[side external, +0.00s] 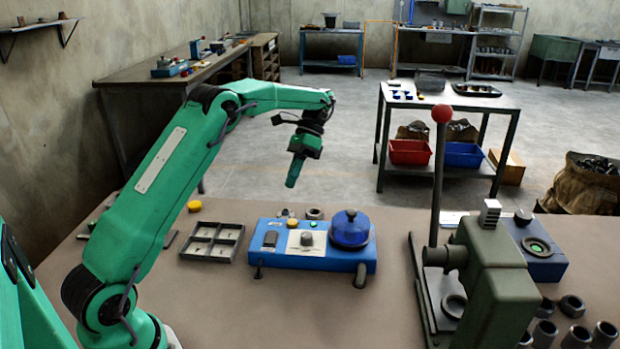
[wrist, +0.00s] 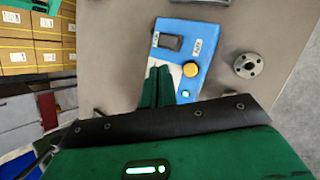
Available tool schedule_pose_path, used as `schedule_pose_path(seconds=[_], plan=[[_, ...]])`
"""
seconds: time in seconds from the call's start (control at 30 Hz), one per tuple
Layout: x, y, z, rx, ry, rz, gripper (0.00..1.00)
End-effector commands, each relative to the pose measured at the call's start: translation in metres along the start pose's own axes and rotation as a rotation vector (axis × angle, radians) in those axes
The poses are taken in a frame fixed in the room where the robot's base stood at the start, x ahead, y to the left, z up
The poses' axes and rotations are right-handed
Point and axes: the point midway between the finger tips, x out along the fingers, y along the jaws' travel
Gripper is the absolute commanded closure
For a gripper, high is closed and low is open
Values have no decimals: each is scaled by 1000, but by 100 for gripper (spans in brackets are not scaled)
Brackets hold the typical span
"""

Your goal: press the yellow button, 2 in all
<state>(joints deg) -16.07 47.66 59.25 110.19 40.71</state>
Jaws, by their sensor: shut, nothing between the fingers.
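The blue control box (side external: 315,262) stands on the bench, with a black rocker switch (side external: 270,239), a grey knob on a pale plate and a blue dome on top. The yellow button (wrist: 190,69) is round and shows clearly in the wrist view, between the rocker switch and a lit green lamp (wrist: 186,94).
A grey divided tray (side external: 213,242) lies left of the box. A lever press (side external: 490,270) with a red-knobbed handle stands to the right, with several metal rings near it. A round flange (wrist: 248,65) lies behind the box. Bare bench top lies in front of the box.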

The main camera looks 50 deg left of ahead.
Motion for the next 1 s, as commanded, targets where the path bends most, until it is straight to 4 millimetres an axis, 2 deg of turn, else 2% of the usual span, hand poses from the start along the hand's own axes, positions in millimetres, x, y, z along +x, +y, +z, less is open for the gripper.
schedule_pose_path(seconds=[0.57, 1.0], plan=[[4, -2, -3, 0, 0, 1, 100], [35, -17, -19, 0, -3, 2, 100]])
